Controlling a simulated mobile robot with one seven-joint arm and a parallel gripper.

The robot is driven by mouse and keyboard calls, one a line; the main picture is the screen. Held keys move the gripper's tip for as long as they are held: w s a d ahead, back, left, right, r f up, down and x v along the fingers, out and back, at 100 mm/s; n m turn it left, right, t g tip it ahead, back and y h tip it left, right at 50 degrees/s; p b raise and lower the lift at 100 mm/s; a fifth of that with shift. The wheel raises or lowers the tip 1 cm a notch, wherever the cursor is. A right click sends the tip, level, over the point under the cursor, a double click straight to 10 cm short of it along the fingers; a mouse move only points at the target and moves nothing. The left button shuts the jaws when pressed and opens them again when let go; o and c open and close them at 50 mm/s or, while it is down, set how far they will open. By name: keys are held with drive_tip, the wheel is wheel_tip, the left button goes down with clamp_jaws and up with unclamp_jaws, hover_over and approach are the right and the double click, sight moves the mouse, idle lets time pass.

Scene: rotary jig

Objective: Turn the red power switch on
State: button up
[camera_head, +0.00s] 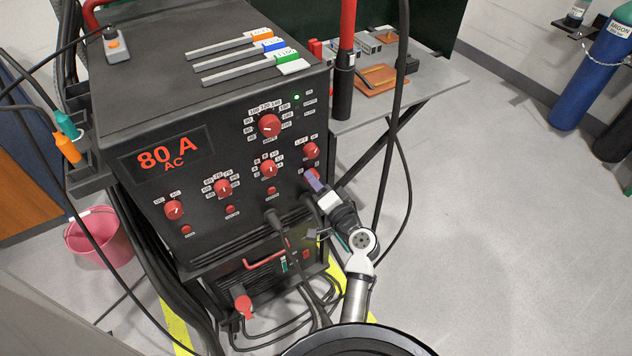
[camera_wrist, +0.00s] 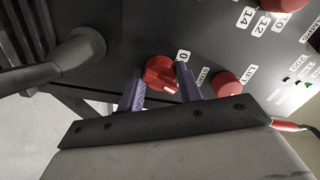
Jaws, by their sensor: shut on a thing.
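The red power switch (camera_wrist: 160,72) is a round knob on the dark front panel of the welding machine (camera_head: 235,130). A "0" label is beside it in the wrist view, and a white mark shows on the knob near its lower edge. My gripper (camera_wrist: 162,82) has its two purple fingers on either side of the knob and is shut on it. In the head view, my gripper (camera_head: 314,182) reaches the lower right of the panel and hides most of the switch.
Other red knobs sit close by, including the LIFT knob (camera_head: 312,150) above. A black cable and plug (camera_wrist: 75,50) stick out near my gripper. The display (camera_head: 167,154) reads 80 A AC, and a green light is lit. A grey table (camera_head: 430,80) stands behind right.

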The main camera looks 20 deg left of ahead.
drive_tip(key=m+p, duration=0.1)
drive_tip(key=m, duration=0.3)
drive_tip(key=shift+r+m, duration=0.1)
drive_tip(key=shift+m, duration=0.3)
drive_tip(key=shift+p, duration=0.3)
drive_tip(key=o, duration=1)
drive_tip(key=shift+s+d, duration=0.1)
